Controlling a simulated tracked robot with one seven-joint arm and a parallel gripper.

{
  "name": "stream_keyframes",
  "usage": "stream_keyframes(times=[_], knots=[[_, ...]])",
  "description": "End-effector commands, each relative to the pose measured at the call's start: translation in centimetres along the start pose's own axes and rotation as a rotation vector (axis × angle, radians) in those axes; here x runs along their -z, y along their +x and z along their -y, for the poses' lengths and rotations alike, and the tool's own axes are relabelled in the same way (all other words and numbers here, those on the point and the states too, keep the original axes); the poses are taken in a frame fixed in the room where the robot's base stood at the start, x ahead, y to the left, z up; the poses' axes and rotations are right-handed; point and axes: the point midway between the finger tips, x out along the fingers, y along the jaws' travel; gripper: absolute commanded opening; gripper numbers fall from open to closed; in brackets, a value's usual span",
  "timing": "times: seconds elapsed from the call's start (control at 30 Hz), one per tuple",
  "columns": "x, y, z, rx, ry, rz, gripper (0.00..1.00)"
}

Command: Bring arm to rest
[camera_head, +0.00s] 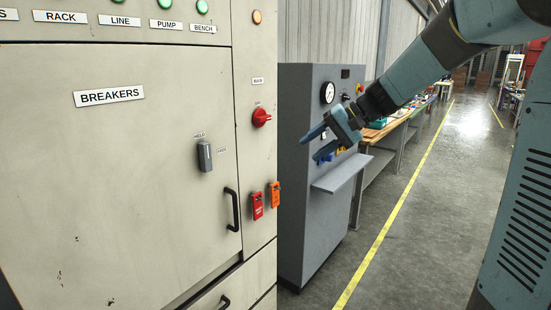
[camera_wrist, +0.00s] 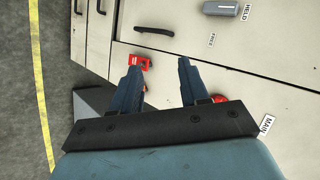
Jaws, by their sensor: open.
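My arm reaches in from the upper right of the head view. My gripper (camera_head: 316,146) is in the air in front of the grey machine, to the right of the beige cabinet (camera_head: 120,170). Its two blue fingers are apart with nothing between them. In the wrist view my gripper (camera_wrist: 160,64) is also open and empty, with the cabinet front behind it. A red tag (camera_wrist: 137,61) shows there partly behind the left finger. Red parts by the right finger are mostly hidden.
The grey machine (camera_head: 310,215) has a shelf (camera_head: 342,174). Floor right of the yellow line (camera_head: 395,205) is clear.

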Motion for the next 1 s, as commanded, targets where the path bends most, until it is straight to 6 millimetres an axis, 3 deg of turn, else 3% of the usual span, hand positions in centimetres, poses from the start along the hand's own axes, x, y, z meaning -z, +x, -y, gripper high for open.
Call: stream_keyframes(times=[0.1,0.5,0.8,1.0], knots=[[-3.6,-0.9,-0.8,-0.119,-0.034,-0.015,0.45],[-13.6,-5.0,-5.7,-0.483,-0.144,-0.122,0.45],[-19.5,-8.6,-10.0,-0.705,-0.243,-0.244,0.45],[-21.8,-10.2,-12.1,-0.797,-0.296,-0.312,0.45]])
